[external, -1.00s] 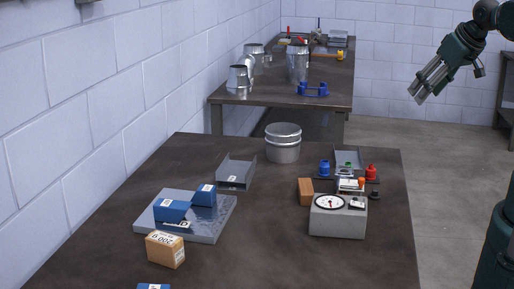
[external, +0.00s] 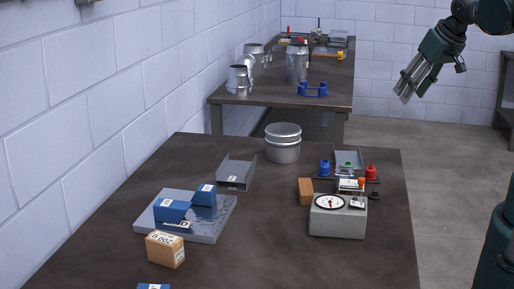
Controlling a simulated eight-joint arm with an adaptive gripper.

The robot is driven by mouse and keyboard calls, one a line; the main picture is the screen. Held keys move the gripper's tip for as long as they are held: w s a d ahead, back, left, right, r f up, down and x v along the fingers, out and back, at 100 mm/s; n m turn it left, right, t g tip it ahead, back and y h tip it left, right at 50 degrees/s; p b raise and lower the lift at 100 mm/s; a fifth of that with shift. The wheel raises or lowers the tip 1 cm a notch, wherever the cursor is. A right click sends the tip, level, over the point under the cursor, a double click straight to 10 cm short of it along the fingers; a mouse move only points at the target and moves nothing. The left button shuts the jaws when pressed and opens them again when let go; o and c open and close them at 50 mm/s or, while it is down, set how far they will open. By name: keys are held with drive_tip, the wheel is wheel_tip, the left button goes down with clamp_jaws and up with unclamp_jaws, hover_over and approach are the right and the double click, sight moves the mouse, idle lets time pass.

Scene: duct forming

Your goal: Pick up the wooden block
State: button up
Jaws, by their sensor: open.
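A plain reddish-brown wooden-looking block (external: 306,191) stands on the near dark table, touching or close to the left side of a grey dial scale (external: 338,216). A lighter tan block with a printed label (external: 165,250) sits at the near left of the table, in front of a metal plate. I cannot tell from the picture alone which one is the wooden block. My gripper (external: 405,91) is open and empty, high in the air at the upper right, well away from both blocks and tilted down to the left.
Blue blocks (external: 172,211) lie on the metal plate (external: 214,227). The table's middle is clear. A second table (external: 330,98) holds metal ducts.

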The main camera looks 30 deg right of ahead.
drive_tip(key=w+a+f+m+g, duration=0.1)
drive_tip(key=w+a+f, duration=0.1)
drive_tip(key=w+a, duration=0.15)
drive_tip(key=w+a+f+m, duration=0.1)
drive_tip(key=w+a+f, duration=0.1)
drive_tip(key=w, duration=0.2)
drive_tip(key=m+g+h+b, duration=0.1)
drive_tip(key=m+g+b, duration=0.2)
drive_tip(key=m+g, duration=0.1)
hover_over(306, 186)
drive_tip(key=f, duration=1.4)
drive_tip(key=s+f, duration=0.1)
drive_tip(key=f, duration=0.5)
drive_tip(key=shift+a+f, duration=0.1)
drive_tip(key=shift+f, duration=0.3)
drive_tip(key=shift+w+a+f, duration=0.1)
drive_tip(key=shift+a+f, duration=0.2)
drive_tip(key=shift+f, duration=0.25)
drive_tip(key=shift+w+d+f, duration=0.1)
drive_tip(key=shift+w+f, duration=0.1)
drive_tip(key=shift+f, duration=1.1)
drive_tip(key=shift+f, duration=0.15)
drive_tip(key=shift+w+d+f+b, duration=0.15)
drive_tip(key=shift+f+b, duration=0.1)
drive_tip(key=shift+f, duration=0.95)
drive_tip(key=shift+w+d+f+b, duration=0.1)
drive_tip(key=shift+d+f+b, duration=0.1)
drive_tip(key=shift+f, duration=1)
